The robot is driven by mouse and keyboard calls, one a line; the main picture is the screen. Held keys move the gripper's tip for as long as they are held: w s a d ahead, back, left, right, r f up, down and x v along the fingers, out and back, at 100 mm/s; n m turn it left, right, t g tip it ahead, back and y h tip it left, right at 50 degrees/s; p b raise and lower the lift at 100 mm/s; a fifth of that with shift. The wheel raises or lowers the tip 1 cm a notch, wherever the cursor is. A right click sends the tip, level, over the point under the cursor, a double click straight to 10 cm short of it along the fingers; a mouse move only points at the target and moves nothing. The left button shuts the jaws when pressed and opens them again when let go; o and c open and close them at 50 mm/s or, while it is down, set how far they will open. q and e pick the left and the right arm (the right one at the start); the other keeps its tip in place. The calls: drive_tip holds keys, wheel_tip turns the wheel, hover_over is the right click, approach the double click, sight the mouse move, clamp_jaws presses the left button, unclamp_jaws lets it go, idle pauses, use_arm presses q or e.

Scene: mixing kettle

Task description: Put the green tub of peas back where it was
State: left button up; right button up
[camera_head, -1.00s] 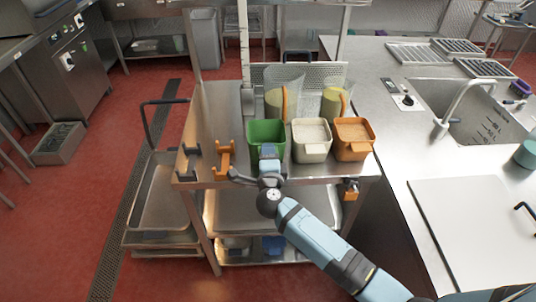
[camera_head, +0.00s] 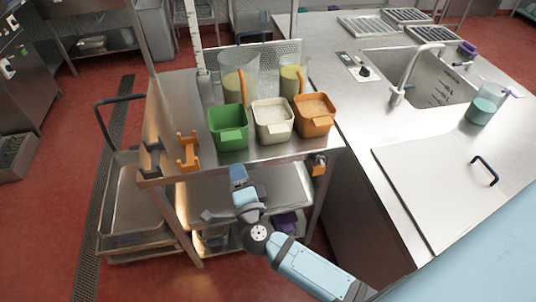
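The green tub (camera_head: 229,129) stands upright on the cart's steel top (camera_head: 183,107), at the left end of a row of three tubs. Its front handle faces me. Its inside looks green, but I cannot make out the contents. My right gripper (camera_head: 234,202) is in front of the cart's front edge, below and apart from the green tub. Its fingers look spread, with nothing visible between them. My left gripper is not in view.
A cream tub (camera_head: 273,122) and an orange tub (camera_head: 314,115) stand right of the green one, with clear jugs (camera_head: 240,72) behind. Dark and orange holders (camera_head: 188,151) sit at the left front. A counter with a sink (camera_head: 420,75) is at the right.

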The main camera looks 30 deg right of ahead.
drive_tip(key=s+d+f+n+g+y, duration=0.3)
drive_tip(key=s+f+n+g+y, duration=0.3)
drive_tip(key=s+f+n, duration=1)
drive_tip(key=s+n+g, duration=0.2)
drive_tip(key=n, duration=0.3)
drive_tip(key=shift+y, duration=0.4)
drive_tip(key=shift+d, duration=0.1)
